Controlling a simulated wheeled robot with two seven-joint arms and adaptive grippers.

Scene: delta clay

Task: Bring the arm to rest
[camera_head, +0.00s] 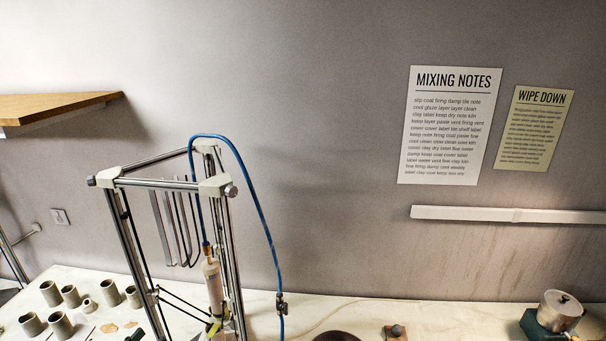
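Neither of my grippers shows in the head view, and no arm of mine can be made out with certainty. The view looks across a pale worktop (380,314) toward a grey wall. A delta clay printer frame (170,185) with metal posts and white corner pieces stands on the worktop left of centre. A blue hose (262,205) arches from its clay cartridge (213,285) over the top and down on the right.
Several grey cups (60,325) stand at the left. A lidded metal pot (560,310) is at the right. A dark round thing (337,336) and a small block (395,332) sit at the front edge. A wooden shelf (55,105) juts out upper left. Notes (450,125) hang on the wall.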

